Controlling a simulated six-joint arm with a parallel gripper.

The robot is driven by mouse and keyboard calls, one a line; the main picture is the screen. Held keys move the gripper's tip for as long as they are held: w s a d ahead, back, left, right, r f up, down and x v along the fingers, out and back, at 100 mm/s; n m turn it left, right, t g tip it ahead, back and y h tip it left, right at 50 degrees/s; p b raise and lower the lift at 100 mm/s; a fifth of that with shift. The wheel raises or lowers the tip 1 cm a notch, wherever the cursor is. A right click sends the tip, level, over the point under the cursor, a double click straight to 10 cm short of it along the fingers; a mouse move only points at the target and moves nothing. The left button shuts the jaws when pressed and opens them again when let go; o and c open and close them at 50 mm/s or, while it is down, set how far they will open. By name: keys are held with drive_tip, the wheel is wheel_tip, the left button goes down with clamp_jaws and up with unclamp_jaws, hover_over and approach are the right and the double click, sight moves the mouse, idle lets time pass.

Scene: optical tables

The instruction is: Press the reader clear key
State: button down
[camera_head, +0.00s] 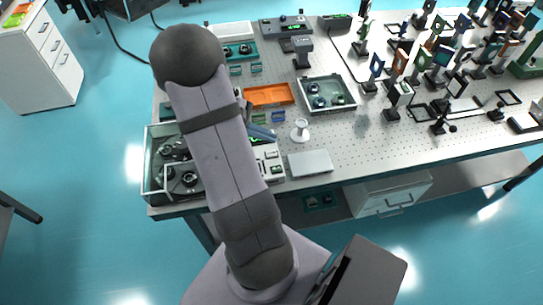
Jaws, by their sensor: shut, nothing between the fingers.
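A pale instrument (271,164) with a small green-lit display and light keys stands near the front edge of the optical table, just right of my upper arm. It looks like the reader, but its left part is hidden by my arm. I cannot make out which key is the clear key. My gripper (266,133) shows only in part beside my arm, at the instrument's back edge in the picture. It is shut and empty. I cannot tell whether it touches the instrument.
An orange tray (268,95) and a grey bin with dark round parts (327,107) lie behind. A white stand (300,131) and a flat grey box (310,163) are to the right. A clear-walled case (150,172) stands left. Several optics mounts fill the table's right side.

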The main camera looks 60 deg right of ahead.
sight(267, 154)
drive_tip(key=shift+f+b, duration=1.5)
drive_tip(key=shift+f, duration=0.8)
drive_tip(key=shift+f+b, duration=0.4)
drive_tip(key=shift+b, duration=0.05)
drive_tip(key=shift+f+b, duration=0.35)
drive_tip(key=shift+f, duration=0.05)
idle(0.9)
drive_tip(key=shift+r, duration=0.15)
drive_tip(key=shift+r+p, duration=0.65)
drive_tip(key=shift+r, duration=0.05)
drive_tip(key=shift+r, duration=0.15)
drive_tip(key=shift+r+p, duration=2)
drive_tip(key=shift+r, duration=0.4)
